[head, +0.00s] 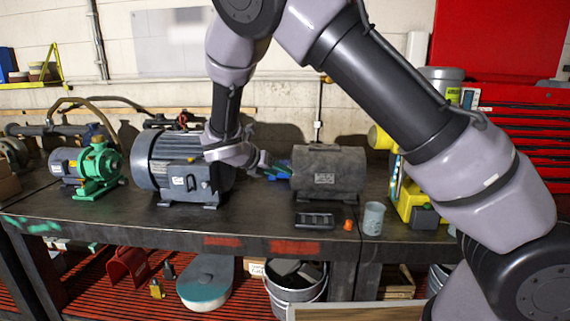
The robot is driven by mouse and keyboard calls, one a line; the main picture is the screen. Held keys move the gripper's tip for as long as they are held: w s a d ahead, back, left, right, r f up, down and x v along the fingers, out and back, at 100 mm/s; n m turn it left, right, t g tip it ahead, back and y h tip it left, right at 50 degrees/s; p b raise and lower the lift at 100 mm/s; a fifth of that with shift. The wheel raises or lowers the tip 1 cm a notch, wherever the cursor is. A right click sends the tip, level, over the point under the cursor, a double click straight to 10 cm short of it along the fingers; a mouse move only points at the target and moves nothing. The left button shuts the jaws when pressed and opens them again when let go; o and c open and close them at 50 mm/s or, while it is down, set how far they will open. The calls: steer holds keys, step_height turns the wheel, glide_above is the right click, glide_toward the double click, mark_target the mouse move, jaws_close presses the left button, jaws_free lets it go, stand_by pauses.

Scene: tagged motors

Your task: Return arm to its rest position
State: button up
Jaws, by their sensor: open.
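My arm reaches in from the right and bends down over the workbench (255,232). My gripper (262,165) is at its end, between two motors. It is open, and I see nothing held in it. The large dark grey motor (165,165) stands to its left and is partly hidden by my wrist. A brown-grey motor (327,175) with a small plate stands just right of the fingertips. A green and grey-blue motor pump (97,165) stands at the left of the bench. I cannot tell whether the gripper touches either motor.
A small black tray (314,220), an orange piece (348,225) and a grey cup (374,218) lie near the bench's front. A yellow tool (405,195) stands behind my arm. A red tool cabinet (530,135) is at the right. A bucket (295,287) stands below.

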steer(key=s+d+r+m+g+y, duration=0.3)
steer(key=d+r+m, duration=0.3)
steer(key=d+m, duration=0.35)
steer(key=s+d+r+m+g+y, duration=0.25)
steer(key=s+d+r+m, duration=0.2)
steer(key=d+m, duration=0.45)
steer(key=s+d+r+m+t+y, duration=0.2)
steer(key=s+d+r+m, duration=0.2)
steer(key=s+r+m, duration=0.2)
steer(key=s+d+r+m+t+y, duration=0.2)
steer(key=s+d+r+m, duration=0.2)
steer(key=s+m, duration=0.6)
step_height(320, 180, up, 3)
steer(key=shift+s+d+f+m, duration=0.2)
steer(key=shift+s+d+m, duration=0.2)
steer(key=shift+m, duration=0.25)
